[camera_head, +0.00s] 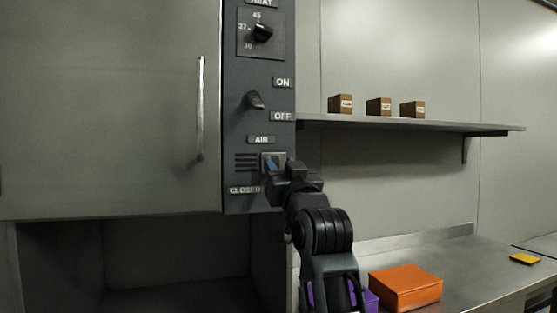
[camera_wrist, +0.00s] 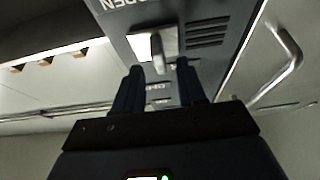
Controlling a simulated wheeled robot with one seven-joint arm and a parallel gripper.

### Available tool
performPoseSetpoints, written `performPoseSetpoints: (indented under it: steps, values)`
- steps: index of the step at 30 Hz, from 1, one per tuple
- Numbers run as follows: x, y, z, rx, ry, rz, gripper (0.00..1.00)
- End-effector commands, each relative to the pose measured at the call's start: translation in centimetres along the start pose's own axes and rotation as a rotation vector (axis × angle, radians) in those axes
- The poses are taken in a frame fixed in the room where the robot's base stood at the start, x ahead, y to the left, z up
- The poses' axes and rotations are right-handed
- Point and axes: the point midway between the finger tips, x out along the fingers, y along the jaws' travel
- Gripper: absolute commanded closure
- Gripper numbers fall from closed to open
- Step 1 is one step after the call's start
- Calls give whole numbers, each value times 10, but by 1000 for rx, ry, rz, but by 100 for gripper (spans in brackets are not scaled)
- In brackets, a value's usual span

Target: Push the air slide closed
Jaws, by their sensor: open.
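The air slide is on the dark control panel (camera_head: 262,105), under the AIR label (camera_head: 261,140) and beside a vent grille (camera_head: 246,162). In the head view my gripper (camera_head: 279,168) is in front of the slide and hides most of it. A CLOSED label (camera_head: 244,190) sits below the grille.
A large cabinet door (camera_head: 110,100) with a vertical handle (camera_head: 200,110) is to the left. The panel also has a heat knob (camera_head: 263,32) and an ON/OFF switch (camera_head: 255,100). A shelf (camera_head: 410,124) with small brown boxes and a counter holding an orange box (camera_head: 405,287) are right.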

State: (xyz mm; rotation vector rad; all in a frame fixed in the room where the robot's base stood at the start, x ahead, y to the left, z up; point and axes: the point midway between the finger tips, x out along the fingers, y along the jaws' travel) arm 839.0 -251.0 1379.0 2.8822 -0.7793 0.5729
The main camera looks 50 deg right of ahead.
Motion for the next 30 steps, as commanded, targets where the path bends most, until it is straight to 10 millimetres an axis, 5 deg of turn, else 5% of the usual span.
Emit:
performPoseSetpoints:
  steps: [14, 27, 30]
  values:
    - [17, 0, 0, 1, 0, -1, 60]
    - [17, 0, 0, 0, 0, -1, 100]
    - [17, 0, 0, 0, 0, -1, 100]
